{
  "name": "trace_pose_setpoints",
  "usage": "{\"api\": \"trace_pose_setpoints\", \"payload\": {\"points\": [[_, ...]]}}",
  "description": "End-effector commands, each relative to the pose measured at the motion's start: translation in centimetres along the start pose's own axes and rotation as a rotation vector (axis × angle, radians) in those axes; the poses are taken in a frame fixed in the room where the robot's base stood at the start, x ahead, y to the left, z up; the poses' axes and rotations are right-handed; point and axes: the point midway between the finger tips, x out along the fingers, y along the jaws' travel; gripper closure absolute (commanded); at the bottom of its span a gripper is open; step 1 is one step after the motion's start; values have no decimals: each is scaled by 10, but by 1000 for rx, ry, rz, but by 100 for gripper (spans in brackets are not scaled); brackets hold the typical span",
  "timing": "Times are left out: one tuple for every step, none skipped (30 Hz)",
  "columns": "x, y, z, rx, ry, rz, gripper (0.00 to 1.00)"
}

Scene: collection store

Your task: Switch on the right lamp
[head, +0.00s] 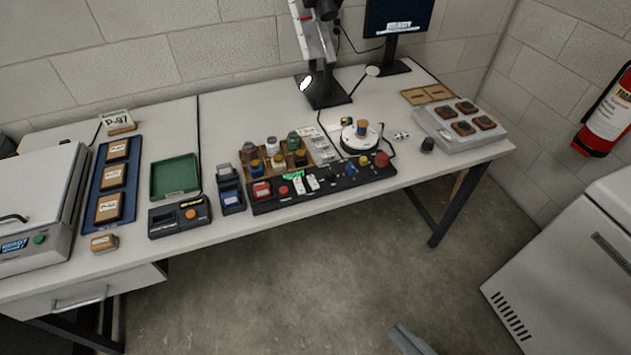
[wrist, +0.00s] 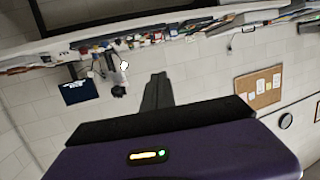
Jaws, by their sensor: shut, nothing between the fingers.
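A stand-mounted instrument (head: 325,90) is at the back of the bench. On its left is a small lamp head (head: 306,83) glowing bright white; on its right is a pale round lamp head (head: 372,71) on a thin arm, not visibly glowing. A black control panel (head: 340,190) at the front edge carries two white rocker switches (head: 305,184), a red switch, knobs and a red button; its labels are too small to read. My gripper (wrist: 158,78) is shut and empty in the wrist view, pointing towards the wall, away from the panel. The instrument shows upside down there (wrist: 112,72).
Behind the panel stand a wooden rack of jars (head: 275,160) and a round turntable (head: 360,138). A grey tray (head: 460,135) lies at the right end. A fridge-like white cabinet (head: 570,270) and a fire extinguisher (head: 608,115) are at right. The floor (head: 290,290) before the bench is clear.

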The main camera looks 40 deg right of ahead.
Motion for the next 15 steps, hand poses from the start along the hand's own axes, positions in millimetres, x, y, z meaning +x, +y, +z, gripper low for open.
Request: {"api": "trace_pose_setpoints", "payload": {"points": [[9,1,-11,2,32,8,100],[14,2,-15,4,49,13,100],[22,4,-22,5,73,21,100],[28,5,-26,5,91,26,100],[35,6,-30,5,107,31,100],[44,8,-34,4,126,39,100],[51,9,-37,4,139,44,100],[58,11,-39,4,149,50,100],[68,13,-41,4,159,57,100],[76,14,-44,4,168,62,100],[83,16,-45,4,174,67,100],[94,18,-47,4,180,74,100],[101,20,-49,4,186,80,100],[109,22,-50,4,188,85,100],[120,25,-53,3,193,92,100]]}}
